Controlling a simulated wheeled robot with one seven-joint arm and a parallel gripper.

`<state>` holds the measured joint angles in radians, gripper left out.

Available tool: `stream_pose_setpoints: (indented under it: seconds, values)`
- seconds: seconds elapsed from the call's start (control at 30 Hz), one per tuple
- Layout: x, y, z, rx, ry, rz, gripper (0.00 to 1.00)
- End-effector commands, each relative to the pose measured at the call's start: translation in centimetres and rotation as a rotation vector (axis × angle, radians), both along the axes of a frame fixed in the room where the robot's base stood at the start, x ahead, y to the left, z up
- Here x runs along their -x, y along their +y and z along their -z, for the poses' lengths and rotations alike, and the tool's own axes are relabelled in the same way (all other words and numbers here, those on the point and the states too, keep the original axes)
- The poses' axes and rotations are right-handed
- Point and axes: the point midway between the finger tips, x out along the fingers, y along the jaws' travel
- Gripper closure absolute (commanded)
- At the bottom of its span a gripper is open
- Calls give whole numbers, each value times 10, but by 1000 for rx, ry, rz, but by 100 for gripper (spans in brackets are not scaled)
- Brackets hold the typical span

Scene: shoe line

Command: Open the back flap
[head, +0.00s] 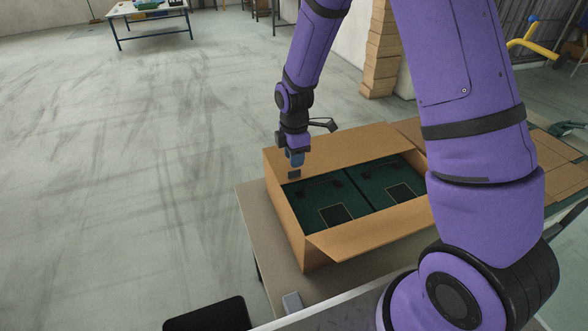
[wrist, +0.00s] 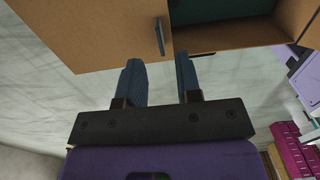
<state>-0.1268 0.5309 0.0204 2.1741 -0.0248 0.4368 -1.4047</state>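An open cardboard box (head: 320,245) stands on the table in the head view, with two dark green boxes (head: 335,205) side by side inside. A brown panel (head: 345,149) stands up along its far side; I cannot tell whether it is the flap alone or the flap with the wall. My gripper (head: 294,160) is at this panel's left part, close to a small dark tab (head: 294,175). In the wrist view the fingers (wrist: 160,72) are apart, with the brown panel (wrist: 90,38) and the tab (wrist: 160,37) just beyond the tips. Contact cannot be told.
The front flap (head: 370,236) leans outward. Table top (head: 262,215) shows at the box's left. More flat cardboard (head: 560,165) lies to the right. Stacked cartons (head: 381,50) stand behind. The floor to the left is open, with another table (head: 150,20) far back.

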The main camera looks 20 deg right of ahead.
Motion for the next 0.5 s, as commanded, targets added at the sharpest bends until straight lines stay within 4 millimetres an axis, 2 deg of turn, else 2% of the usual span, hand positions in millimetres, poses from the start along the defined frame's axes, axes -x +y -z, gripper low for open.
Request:
stream_pose_setpoints:
  seconds: [0.03, 0.2, 0.5]
  values:
    - [1, 0, 10, 0, 4, 0, 68]
    - [0, 0, 34, 0, 2, -1, 68]
    - [0, 0, 50, 0, 0, 1, 68]
